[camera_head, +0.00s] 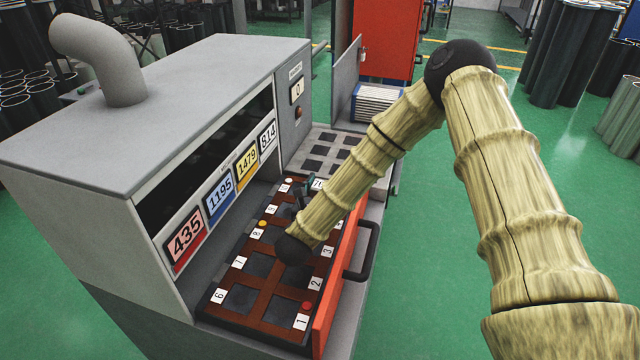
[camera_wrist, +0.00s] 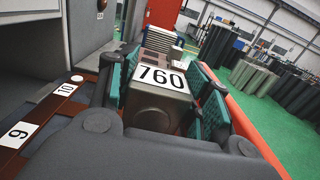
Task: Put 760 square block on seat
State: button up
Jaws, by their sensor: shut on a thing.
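The 760 square block (camera_wrist: 157,103) is dark grey-brown with a white "760" label, and it sits between the green pads of my gripper (camera_wrist: 163,82) in the wrist view. My gripper is shut on it. In the head view my gripper (camera_head: 300,192) is over the far part of the brown numbered tray (camera_head: 262,303), and the block is mostly hidden there by my arm. The tray has dark square seats with white number tags, such as 6, 7, 8, 1, 2 and 3. I cannot tell whether the block touches a seat.
A grey cabinet (camera_head: 190,75) with signs 435, 1195, 1479 and 814 rises at the tray's left. A red drawer front (camera_head: 326,305) with a black handle (camera_head: 362,255) borders its right. A grey rack (camera_head: 322,150) with square pockets lies beyond. Green floor is free at right.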

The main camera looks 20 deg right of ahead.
jog(key=shift+s+r, duration=0.55)
jog(key=shift+s, duration=0.05)
jog(key=shift+w+a+f+b, duration=0.1)
jog(key=shift+w+f+b, duration=0.35)
jog(key=shift+w+f, duration=0.3)
jog(key=shift+s+f+b, duration=0.1)
jog(key=shift+s+b, duration=0.35)
jog(key=shift+b, duration=0.1)
jog(key=shift+s+f, duration=0.1)
jog(key=shift+f, duration=0.1)
jog(key=shift+w+f+b, duration=0.25)
jog(key=shift+f+b, duration=0.55)
jog(key=shift+f, duration=0.05)
jog(key=shift+s+f+b, duration=0.15)
jog(key=shift+f+b, duration=0.6)
jog(key=shift+b, duration=0.05)
jog(key=shift+f+b, duration=0.55)
jog(key=shift+f, duration=0.1)
jog(key=shift+f+b, duration=0.65)
jog(key=shift+b, duration=0.05)
